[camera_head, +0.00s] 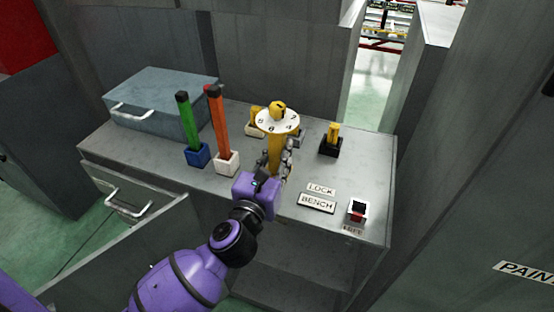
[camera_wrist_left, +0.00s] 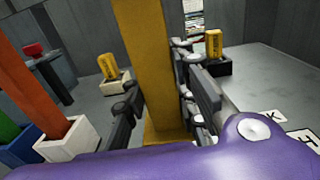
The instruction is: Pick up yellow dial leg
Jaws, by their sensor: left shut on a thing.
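The yellow dial leg (camera_head: 274,150) stands upright over the grey bench, with a white numbered disc (camera_head: 278,121) and a yellow knob on top. In the left wrist view its post (camera_wrist_left: 151,62) fills the middle and widens at the foot. My left gripper (camera_head: 277,163) is shut on the post below the disc, with one finger on each side. In the left wrist view the gripper (camera_wrist_left: 165,100) has the post between its dark fingers. I cannot tell whether the foot touches the bench. The right gripper is not in view.
Green (camera_head: 187,122) and orange (camera_head: 217,125) posts stand in blue and white holders on the left. A short yellow piece sits in a black holder (camera_head: 330,147). A blue-grey box (camera_head: 160,97) is at back left. LOCK and BENCH labels (camera_head: 318,203) lie near the front edge.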

